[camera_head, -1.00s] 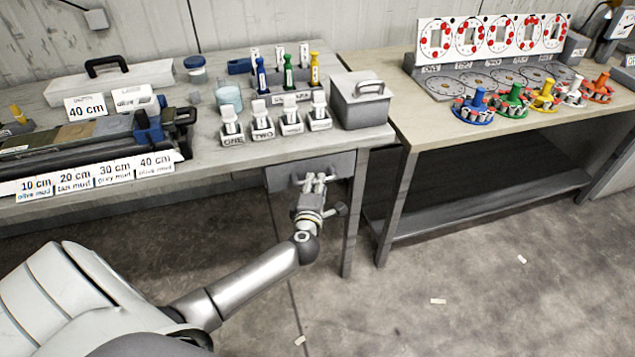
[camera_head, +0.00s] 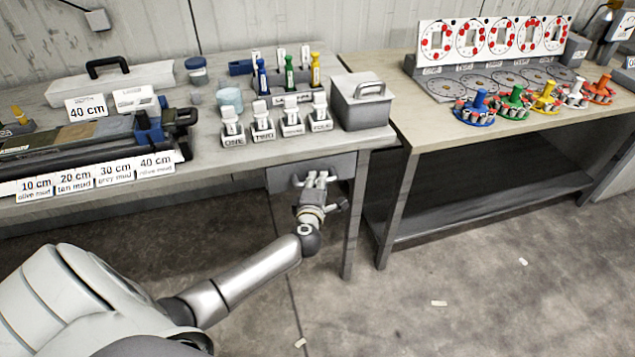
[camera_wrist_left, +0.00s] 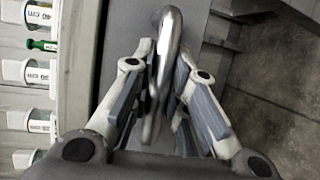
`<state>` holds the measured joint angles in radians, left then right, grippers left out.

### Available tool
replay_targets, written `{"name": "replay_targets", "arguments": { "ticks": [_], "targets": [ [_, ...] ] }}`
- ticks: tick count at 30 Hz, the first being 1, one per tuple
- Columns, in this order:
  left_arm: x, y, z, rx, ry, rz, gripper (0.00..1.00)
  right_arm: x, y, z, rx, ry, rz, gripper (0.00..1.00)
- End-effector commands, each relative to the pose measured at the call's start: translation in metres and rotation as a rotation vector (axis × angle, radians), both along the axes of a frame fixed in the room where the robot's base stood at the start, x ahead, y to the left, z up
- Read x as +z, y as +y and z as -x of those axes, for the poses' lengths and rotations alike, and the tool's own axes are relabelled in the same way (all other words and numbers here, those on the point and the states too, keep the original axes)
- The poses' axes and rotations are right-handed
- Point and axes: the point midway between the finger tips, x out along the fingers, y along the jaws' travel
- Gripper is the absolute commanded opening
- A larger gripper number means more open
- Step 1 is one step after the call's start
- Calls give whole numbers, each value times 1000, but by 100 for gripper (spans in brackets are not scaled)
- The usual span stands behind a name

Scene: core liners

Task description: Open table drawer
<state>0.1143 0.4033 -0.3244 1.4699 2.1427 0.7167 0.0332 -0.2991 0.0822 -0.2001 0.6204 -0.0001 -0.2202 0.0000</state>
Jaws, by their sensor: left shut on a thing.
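The table drawer (camera_head: 345,166) is a grey box front under the right end of the left table, and it looks closed. My left gripper (camera_head: 316,180) is in front of it at its handle. In the left wrist view the curved metal handle (camera_wrist_left: 169,30) runs between the two fingers of my left gripper (camera_wrist_left: 166,105), which is shut on it. The fingers cover part of the handle and of the drawer front. My right gripper is in neither view.
The left table (camera_head: 205,150) carries a grey lidded box (camera_head: 360,110), several labelled small holders (camera_head: 263,128) and a tray of cores at left. A table leg (camera_head: 353,225) stands just right of my gripper. A second table (camera_head: 420,125) stands to the right.

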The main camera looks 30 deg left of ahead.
Motion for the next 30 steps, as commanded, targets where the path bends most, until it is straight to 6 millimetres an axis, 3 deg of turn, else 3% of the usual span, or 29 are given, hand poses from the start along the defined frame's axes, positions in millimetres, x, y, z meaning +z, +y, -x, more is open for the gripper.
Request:
{"name": "replay_targets", "arguments": {
  "ticks": [5, 11, 21, 30],
  "targets": [
    [0, -5, 4, 0, 2, 2, 0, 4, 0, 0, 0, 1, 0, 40],
    [1, -25, 22, 0, 6, 5, 0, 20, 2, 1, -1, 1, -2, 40],
    [1, -87, 75, -1, 7, 7, 0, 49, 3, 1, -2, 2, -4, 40],
    [-1, -132, 113, 0, 5, 4, 0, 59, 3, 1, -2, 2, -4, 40]
  ]
}}
